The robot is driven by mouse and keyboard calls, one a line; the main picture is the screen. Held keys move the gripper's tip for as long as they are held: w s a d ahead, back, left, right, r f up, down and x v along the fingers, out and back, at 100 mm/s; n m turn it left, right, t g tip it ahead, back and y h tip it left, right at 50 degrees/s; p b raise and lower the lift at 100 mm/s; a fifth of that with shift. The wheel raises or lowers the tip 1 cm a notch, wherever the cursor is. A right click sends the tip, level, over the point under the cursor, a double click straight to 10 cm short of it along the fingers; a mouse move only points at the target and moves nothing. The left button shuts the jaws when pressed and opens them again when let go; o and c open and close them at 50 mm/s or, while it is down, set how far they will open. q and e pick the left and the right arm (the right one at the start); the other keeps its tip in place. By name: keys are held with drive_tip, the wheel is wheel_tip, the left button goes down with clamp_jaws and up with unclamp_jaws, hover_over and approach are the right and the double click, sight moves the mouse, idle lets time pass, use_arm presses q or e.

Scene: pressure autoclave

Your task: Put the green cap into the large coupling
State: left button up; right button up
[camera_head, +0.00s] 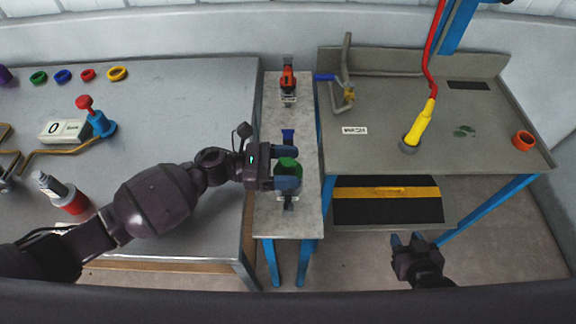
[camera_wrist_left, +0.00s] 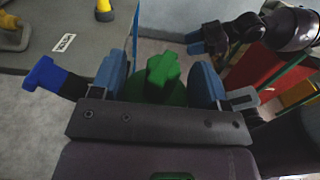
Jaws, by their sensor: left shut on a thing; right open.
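My left gripper (camera_head: 287,168) is shut on the green cap (camera_head: 290,162), above the narrow grey table. In the left wrist view the green cap (camera_wrist_left: 163,80) sits between the two blue fingertips of my left gripper (camera_wrist_left: 160,84). A fitting with a blue handle (camera_head: 288,135) lies under that gripper and is mostly covered; its blue handle (camera_wrist_left: 48,76) shows in the left wrist view. I cannot tell whether it is the large coupling or whether the cap touches it. My right gripper (camera_head: 408,241) is open and empty, in front of the right table.
A red-orange fitting (camera_head: 288,79) stands at the narrow table's back. The right table holds a yellow-handled tool (camera_head: 420,124) on a red hose and an orange ring (camera_head: 523,140). The left table holds several coloured rings and a blue valve (camera_head: 101,123) with a red knob.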

use_arm(q)
drive_tip(key=shift+f, duration=0.2)
drive_tip(key=shift+f+b, duration=0.35)
use_arm(e)
drive_tip(key=shift+s+d+f, duration=0.1)
drive_tip(key=shift+s+f, duration=0.45)
drive_tip(key=shift+f, duration=0.2)
